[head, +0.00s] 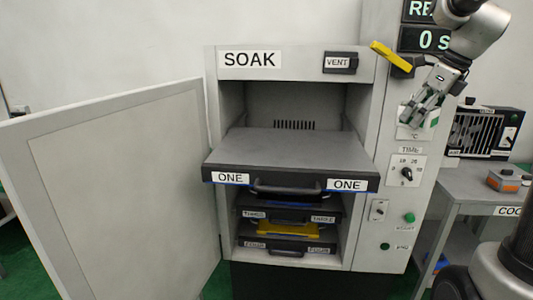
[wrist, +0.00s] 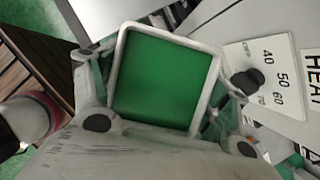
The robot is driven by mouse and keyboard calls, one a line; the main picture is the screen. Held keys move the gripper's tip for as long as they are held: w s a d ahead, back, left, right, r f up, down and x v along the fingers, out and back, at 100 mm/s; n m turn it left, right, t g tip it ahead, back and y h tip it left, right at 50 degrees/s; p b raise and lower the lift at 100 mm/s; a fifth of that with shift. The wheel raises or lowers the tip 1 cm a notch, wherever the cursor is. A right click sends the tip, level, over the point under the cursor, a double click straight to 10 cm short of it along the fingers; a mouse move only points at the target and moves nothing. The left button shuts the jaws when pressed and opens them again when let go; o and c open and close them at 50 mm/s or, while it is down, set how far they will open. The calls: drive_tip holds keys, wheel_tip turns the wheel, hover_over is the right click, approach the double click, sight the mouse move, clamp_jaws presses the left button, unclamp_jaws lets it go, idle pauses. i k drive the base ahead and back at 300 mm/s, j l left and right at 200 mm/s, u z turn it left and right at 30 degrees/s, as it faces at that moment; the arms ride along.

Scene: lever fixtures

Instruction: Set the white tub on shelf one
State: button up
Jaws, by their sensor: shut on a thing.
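My gripper (head: 420,110) is raised to the right of the soak cabinet, in front of its control panel. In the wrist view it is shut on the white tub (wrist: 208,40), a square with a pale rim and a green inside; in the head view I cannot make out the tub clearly. Shelf one (head: 290,143), a grey tray with a dark front, two ONE labels and a handle, is pulled out of the cabinet. Its visible top is bare. My gripper is to the right of shelf one and apart from it.
The cabinet door (head: 125,190) stands open to the left. Lower shelves, including shelf three (head: 290,212) and shelf four (head: 288,241), sit below, with a yellow item (head: 289,229) between them. A yellow lever (head: 391,56) sticks out at upper right. A side table (head: 480,185) stands right.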

sight(290, 149)
drive_tip(key=l+u, duration=0.1)
drive_tip(key=u, duration=0.2)
drive_tip(key=i+l+u, duration=0.1)
drive_tip(key=u, duration=0.2)
drive_tip(key=l+u, duration=0.85)
drive_tip(key=l, duration=0.2)
